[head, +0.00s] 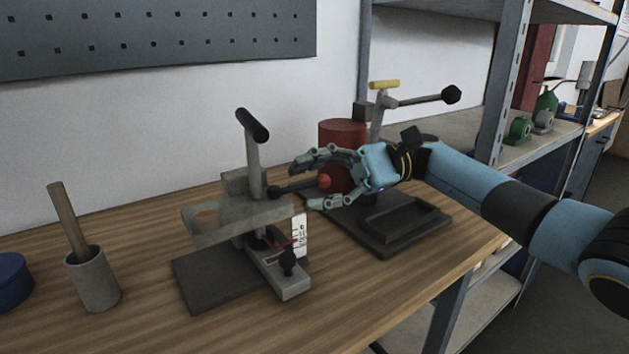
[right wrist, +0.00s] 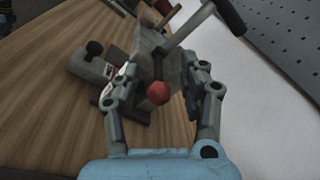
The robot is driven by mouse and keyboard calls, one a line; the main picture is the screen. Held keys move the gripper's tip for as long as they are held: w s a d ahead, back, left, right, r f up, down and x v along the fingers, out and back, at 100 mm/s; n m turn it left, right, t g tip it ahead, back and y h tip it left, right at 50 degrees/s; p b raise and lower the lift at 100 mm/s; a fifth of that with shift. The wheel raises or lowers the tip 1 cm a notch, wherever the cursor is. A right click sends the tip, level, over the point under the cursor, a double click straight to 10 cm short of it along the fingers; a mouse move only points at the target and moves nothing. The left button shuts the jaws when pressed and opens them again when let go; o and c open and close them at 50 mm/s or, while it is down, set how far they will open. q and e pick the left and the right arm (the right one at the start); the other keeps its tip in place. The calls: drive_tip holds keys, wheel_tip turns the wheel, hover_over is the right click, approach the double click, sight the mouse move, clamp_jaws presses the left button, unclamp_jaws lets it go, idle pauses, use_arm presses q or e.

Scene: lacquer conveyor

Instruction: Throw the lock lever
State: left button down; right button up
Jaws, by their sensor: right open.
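A grey machine (head: 232,215) stands on a dark base plate on the wooden bench, with a tall upright handle (head: 252,137) ending in a black grip. A short dark lever with a red ball knob (head: 324,181) sticks out from its right side. My right gripper (head: 305,183) is open, with its fingers on either side of the red knob in the head view. In the right wrist view the red knob (right wrist: 158,93) lies between the open fingers, with the machine beyond. I cannot tell whether a finger touches the lever. My left gripper is not in view.
Behind my right gripper are a red cylinder (head: 342,142) and a second stand with a black-knobbed arm (head: 428,99) and dark tray (head: 401,217). A grey cup (head: 93,280) holding a wooden stick and a blue round object (head: 12,285) are at left. The front bench is clear.

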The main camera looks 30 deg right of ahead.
drive_tip(key=shift+d+f, duration=0.1)
drive_tip(key=d, duration=0.4)
drive_tip(key=s+d, duration=0.1)
drive_tip(key=d, duration=0.7)
drive_tip(key=shift+s, duration=0.15)
drive_tip(key=shift+a, duration=0.1)
drive_tip(key=shift+s, duration=0.1)
